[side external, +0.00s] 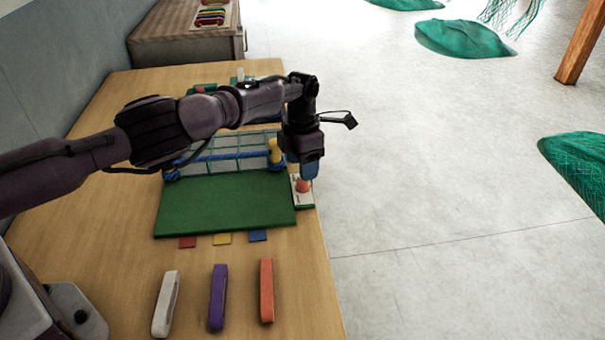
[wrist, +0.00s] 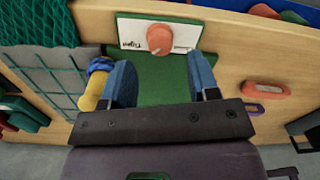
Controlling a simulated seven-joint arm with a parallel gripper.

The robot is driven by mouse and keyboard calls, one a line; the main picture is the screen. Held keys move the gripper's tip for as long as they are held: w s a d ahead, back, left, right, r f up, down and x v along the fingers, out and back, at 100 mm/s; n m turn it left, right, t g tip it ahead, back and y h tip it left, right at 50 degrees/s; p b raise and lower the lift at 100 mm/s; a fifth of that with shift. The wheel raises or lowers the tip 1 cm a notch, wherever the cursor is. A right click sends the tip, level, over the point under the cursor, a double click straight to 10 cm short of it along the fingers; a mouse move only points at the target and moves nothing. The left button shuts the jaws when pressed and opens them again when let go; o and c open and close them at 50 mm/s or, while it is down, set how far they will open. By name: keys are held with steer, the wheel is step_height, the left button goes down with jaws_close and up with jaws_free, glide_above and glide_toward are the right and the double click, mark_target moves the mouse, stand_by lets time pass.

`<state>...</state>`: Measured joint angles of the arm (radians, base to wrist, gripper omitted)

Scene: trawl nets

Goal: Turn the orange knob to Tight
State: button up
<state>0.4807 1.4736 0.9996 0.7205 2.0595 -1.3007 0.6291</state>
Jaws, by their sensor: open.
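The orange knob (side external: 303,186) sits on a small white labelled plate (side external: 306,201) near the right edge of the table, beside the green mat. My gripper (side external: 309,172) points down just above the knob in the side view. In the wrist view my gripper's two blue fingers (wrist: 163,78) are apart with nothing between them. The knob lies beyond the fingertips, and I cannot tell whether they touch it.
A green mat (side external: 220,208) and a net on a frame (side external: 220,160) with blue and yellow ends stand left of the plate. White, purple (side external: 218,298) and orange (side external: 266,290) bars lie at the near end. Coloured tabs line the mat's front. The table edge is close on the right.

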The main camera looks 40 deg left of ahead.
step_height(320, 180, up, 9)
steer(key=shift+a+f, duration=0.1)
stand_by(0.5)
